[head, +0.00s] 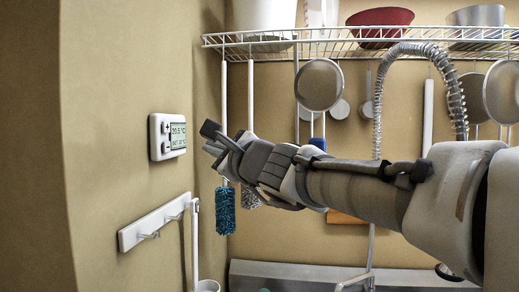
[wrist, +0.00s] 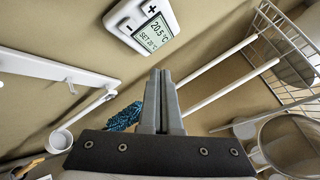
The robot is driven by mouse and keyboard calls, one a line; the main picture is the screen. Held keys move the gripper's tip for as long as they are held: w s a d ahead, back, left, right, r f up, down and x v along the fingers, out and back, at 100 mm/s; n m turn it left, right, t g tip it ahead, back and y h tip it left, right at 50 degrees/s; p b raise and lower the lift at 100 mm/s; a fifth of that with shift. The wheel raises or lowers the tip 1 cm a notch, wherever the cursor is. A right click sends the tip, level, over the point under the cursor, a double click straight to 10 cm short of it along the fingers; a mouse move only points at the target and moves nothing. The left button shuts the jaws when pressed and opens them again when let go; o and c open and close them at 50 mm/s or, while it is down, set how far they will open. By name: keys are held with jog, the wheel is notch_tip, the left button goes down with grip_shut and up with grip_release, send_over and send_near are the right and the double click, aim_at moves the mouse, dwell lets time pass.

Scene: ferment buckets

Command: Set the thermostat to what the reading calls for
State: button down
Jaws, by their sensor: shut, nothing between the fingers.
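The thermostat (head: 167,136) is a white unit on the left wall, with a plus button (wrist: 146,10), a minus button (wrist: 126,29) and a grey screen (wrist: 154,32). The screen's upper line reads about 20.5 °C. The lower line starts with SET and seems to show 20 °C, but its digits are small. My gripper (head: 211,135) is to the right of the thermostat, apart from it. In the wrist view its fingers (wrist: 161,75) are together and empty, with the tips below the screen in the picture. No ferment bucket can be made out.
A white hook rail (head: 155,222) is on the wall below the thermostat. Brushes, including a blue one (head: 225,210), hang behind my gripper. A wire shelf (head: 350,42) with bowls and hanging strainers runs along the back wall. The wall around the thermostat is clear.

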aim_at(171, 144)
jog(key=a+b, duration=0.2)
jog(key=a, duration=0.4)
jog(key=shift+w, duration=0.25)
jog(key=shift+a, duration=0.1)
dwell(0.6)
jog(key=shift+a, duration=0.1)
dwell(1.0)
jog(key=shift+a+b, duration=0.35)
jog(key=shift+b, duration=0.05)
jog(key=shift+a, duration=0.45)
dwell(0.5)
jog(key=shift+d, duration=0.85)
jog(key=shift+d, duration=0.1)
